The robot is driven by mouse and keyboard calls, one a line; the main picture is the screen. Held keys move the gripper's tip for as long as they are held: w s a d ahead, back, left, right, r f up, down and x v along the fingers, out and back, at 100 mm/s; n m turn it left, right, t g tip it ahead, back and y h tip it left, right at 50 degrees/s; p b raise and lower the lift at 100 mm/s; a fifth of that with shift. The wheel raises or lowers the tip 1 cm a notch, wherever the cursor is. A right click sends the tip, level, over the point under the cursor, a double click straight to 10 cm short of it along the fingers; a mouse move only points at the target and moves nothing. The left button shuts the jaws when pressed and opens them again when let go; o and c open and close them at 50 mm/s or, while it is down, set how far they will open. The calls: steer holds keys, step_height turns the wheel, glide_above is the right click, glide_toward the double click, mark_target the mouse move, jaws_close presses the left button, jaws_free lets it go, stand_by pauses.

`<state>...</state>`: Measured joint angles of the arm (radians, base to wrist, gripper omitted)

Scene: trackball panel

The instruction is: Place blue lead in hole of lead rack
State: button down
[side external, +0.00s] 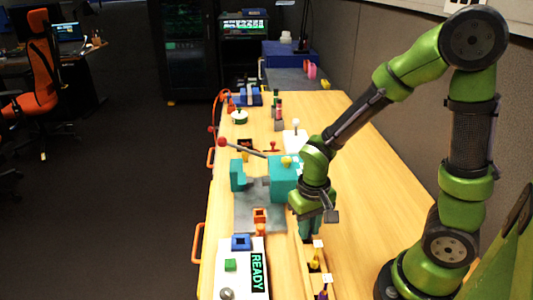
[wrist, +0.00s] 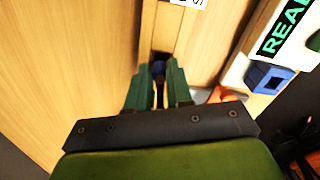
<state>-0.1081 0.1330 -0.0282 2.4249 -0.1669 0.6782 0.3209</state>
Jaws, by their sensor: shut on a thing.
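My gripper (wrist: 159,75) is shut on the blue lead (wrist: 158,69), a small dark blue piece just showing between its teal fingers. In the side view my gripper (side external: 310,230) points down over the wooden lead rack (side external: 304,258); the blue lead cannot be made out there. The rack also shows in the wrist view (wrist: 165,30) as a pale wooden strip ahead of the fingertips. A dark opening lies by the fingertips. Whether the lead is inside it or above it, I cannot tell. A yellow lead (side external: 314,264) and a purple lead (side external: 323,294) stand in the rack nearer the camera.
A white panel (side external: 250,278) with a READY display, a blue socket (side external: 241,242) and a green button (side external: 231,265) lies left of the rack. An orange socket (side external: 260,216) and a teal block (side external: 284,180) stand farther back.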

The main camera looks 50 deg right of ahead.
steer(key=shift+f, duration=0.3)
steer(key=shift+f, duration=0.1)
steer(key=c, duration=1)
jaws_free()
step_height(320, 180, up, 12)
steer(key=s+r+t, duration=0.1)
steer(key=r+t, duration=0.1)
steer(key=r, duration=0.1)
steer(key=r+t+y, duration=0.1)
steer(key=r+t, duration=0.1)
steer(key=s+a+r+t+y, duration=0.1)
steer(key=r+t, duration=0.2)
steer(key=shift+s+a+r+n, duration=0.1)
steer(key=shift+s+r+n, duration=0.2)
steer(key=shift+r+n, duration=0.1)
